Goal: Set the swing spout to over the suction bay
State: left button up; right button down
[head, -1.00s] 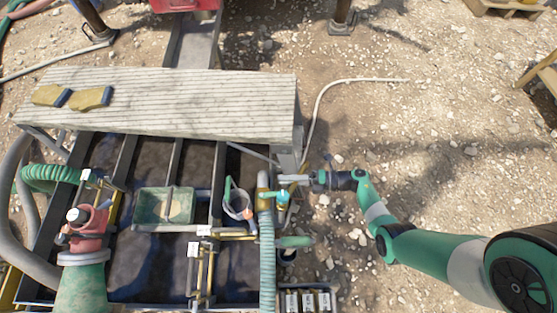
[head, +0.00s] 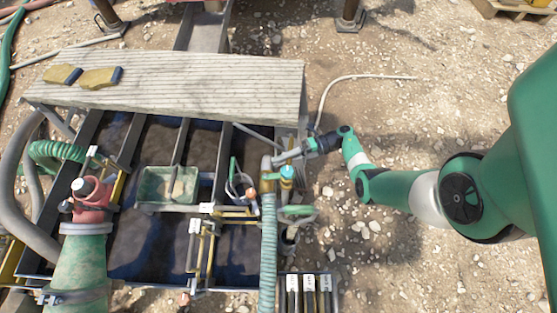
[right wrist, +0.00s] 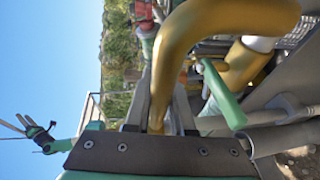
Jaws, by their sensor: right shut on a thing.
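The gold swing spout (head: 267,168) stands at the right side of the mud tank, beside a turquoise ribbed hose. My right gripper (head: 283,158) reaches it from the right and is shut on it. In the right wrist view, the bent gold pipe of the spout (right wrist: 185,50) passes between my fingers, close to the camera. The tank's dark bays (head: 140,250) lie left of the spout; I cannot read which is the suction bay. A small green and dark arm-like shape, possibly my left gripper (right wrist: 18,125), shows far off in the right wrist view.
A ribbed grey walkway (head: 180,85) spans the tank's far side. A teal-topped valve (head: 287,172) and a green handle (head: 297,211) are close to the spout. A green tray (head: 150,190) sits over the bays. Gravel to the right is open.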

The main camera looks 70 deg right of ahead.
jog(key=c, duration=0.8)
grip_release()
jog(key=shift+o, duration=0.2)
jog(key=v, duration=1.1)
jog(key=shift+s, duration=0.25)
jog(key=shift+d, duration=0.1)
